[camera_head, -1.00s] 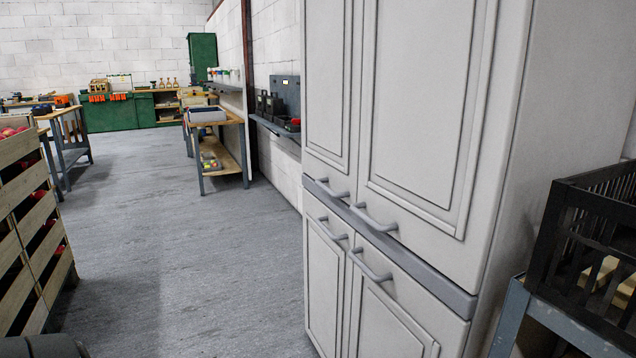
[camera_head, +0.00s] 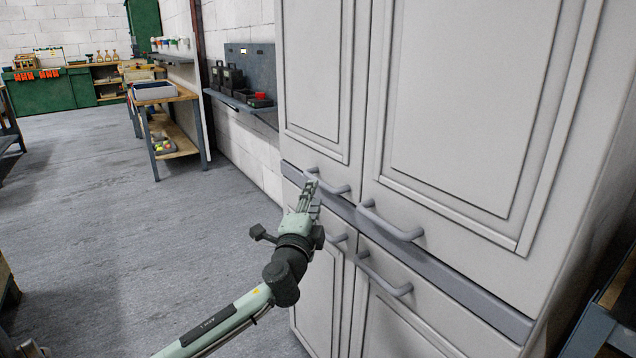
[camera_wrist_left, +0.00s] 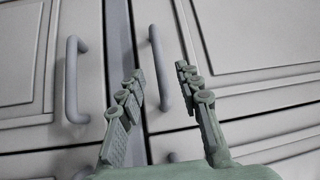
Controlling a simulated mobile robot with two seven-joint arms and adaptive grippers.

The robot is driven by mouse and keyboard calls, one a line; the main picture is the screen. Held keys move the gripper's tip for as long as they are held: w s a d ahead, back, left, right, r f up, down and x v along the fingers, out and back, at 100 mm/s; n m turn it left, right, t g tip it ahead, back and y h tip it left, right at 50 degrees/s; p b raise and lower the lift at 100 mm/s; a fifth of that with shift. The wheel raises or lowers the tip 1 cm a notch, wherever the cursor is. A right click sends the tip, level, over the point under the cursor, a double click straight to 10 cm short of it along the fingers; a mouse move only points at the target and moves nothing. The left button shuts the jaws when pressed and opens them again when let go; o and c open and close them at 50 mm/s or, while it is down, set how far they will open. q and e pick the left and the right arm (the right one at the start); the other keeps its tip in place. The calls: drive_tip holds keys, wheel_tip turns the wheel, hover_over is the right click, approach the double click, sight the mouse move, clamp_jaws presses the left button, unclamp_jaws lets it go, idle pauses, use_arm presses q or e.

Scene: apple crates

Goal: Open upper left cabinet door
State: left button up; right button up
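The pale grey cabinet fills the right of the head view, with its upper left door (camera_head: 314,75) shut. That door's grey bar handle (camera_head: 333,184) sits at its lower edge. My left gripper (camera_head: 312,185) is in front of the left end of this handle. In the left wrist view the gripper (camera_wrist_left: 160,85) is open, its two fingers apart. The upper left handle (camera_wrist_left: 163,68) shows between them and slightly beyond; I cannot tell whether they touch it. The lower left handle (camera_wrist_left: 72,80) is outside the fingers. My right gripper is out of view.
The upper right door's handle (camera_head: 390,222) and the lower right handle (camera_head: 384,273) are close by to the right. A wall shelf (camera_head: 240,105) with black boxes and a workbench (camera_head: 168,125) stand beyond the cabinet. The grey floor (camera_head: 130,230) left of the cabinet is clear.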

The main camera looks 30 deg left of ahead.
use_arm(q)
drive_tip(key=x, duration=0.6)
drive_tip(key=shift+w+a+p, duration=0.1)
drive_tip(key=shift+a+p, duration=0.05)
drive_tip(key=shift+p, duration=0.2)
drive_tip(key=shift+w+a, duration=0.15)
drive_tip(key=shift+w, duration=0.2)
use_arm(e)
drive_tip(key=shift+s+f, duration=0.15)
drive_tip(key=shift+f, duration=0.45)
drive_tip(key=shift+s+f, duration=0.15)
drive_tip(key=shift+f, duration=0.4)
use_arm(q)
drive_tip(key=shift+c, duration=0.3)
clamp_jaws()
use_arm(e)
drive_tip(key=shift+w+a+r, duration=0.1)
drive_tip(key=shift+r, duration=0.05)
